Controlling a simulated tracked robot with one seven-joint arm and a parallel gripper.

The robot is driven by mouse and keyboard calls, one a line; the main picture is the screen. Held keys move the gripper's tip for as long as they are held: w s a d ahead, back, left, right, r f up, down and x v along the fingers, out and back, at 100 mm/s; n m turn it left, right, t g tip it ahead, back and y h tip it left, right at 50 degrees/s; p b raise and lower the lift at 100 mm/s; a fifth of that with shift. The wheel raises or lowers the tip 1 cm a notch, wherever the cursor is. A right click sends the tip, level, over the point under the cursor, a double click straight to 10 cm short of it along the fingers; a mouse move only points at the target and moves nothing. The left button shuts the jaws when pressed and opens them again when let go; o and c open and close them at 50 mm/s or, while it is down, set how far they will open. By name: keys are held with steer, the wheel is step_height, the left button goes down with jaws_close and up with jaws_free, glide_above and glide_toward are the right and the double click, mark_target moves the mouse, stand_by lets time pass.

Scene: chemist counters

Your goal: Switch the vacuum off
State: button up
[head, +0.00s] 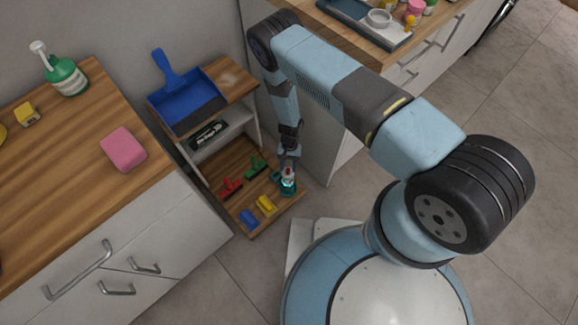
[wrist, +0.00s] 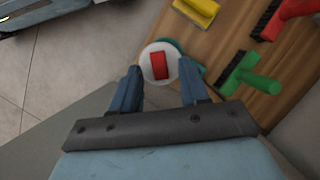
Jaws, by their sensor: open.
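The vacuum shows in the wrist view as a round white top (wrist: 148,73) with a teal body partly visible behind it. A red rectangular switch (wrist: 160,66) sits on the white top. In the head view the teal vacuum (head: 288,189) stands at the right end of the low wooden shelf, partly hidden by my gripper (head: 289,165). In the wrist view my gripper (wrist: 160,78) is open, with its two blue fingers either side of the white top and the switch between them. I cannot tell whether the fingers touch it, or the switch's position.
Red (head: 231,187), green (head: 256,167), yellow (head: 266,205) and blue (head: 249,217) brushes or scrapers lie left of the vacuum on the low shelf (head: 270,229). A blue dustpan (head: 187,105) is on the upper shelf. Counters stand on both sides.

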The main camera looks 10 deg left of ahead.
steer(key=shift+f, duration=0.15)
steer(key=shift+s, duration=0.1)
jaws_close()
stand_by(0.3)
